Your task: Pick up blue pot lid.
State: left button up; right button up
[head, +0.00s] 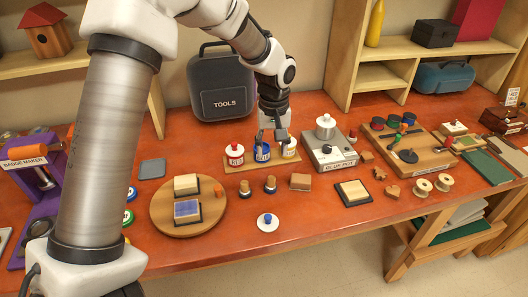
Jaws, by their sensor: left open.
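A round white lid with a blue knob (267,222), which looks like the blue pot lid, lies flat near the front edge of the table. The blue pot (262,155) stands between a red-labelled pot (235,156) and a third white pot (289,149) on a wooden strip (246,164). My left gripper (272,138) points down at the blue pot, open, and partly covers its top. I cannot tell whether its fingers touch the pot. The gripper is well behind the lid. My right gripper is not in view.
Left of the lid is a round wooden board (165,222) with stamp pads. Behind it are small stampers (270,184), a wood block (300,182) and the glue pot unit (328,150). A black-framed pad (352,193) lies right. Bare table surrounds the lid.

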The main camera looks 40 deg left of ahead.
aim_at(267, 223)
jog(key=u, duration=1.05)
jog(key=k+j+z, duration=0.1)
jog(key=j+z, duration=0.3)
jog(key=k+j+z, duration=0.15)
jog(key=z, duration=0.2)
jog(key=k+j+z, duration=0.2)
jog(key=z, duration=0.2)
jog(key=j, duration=0.1)
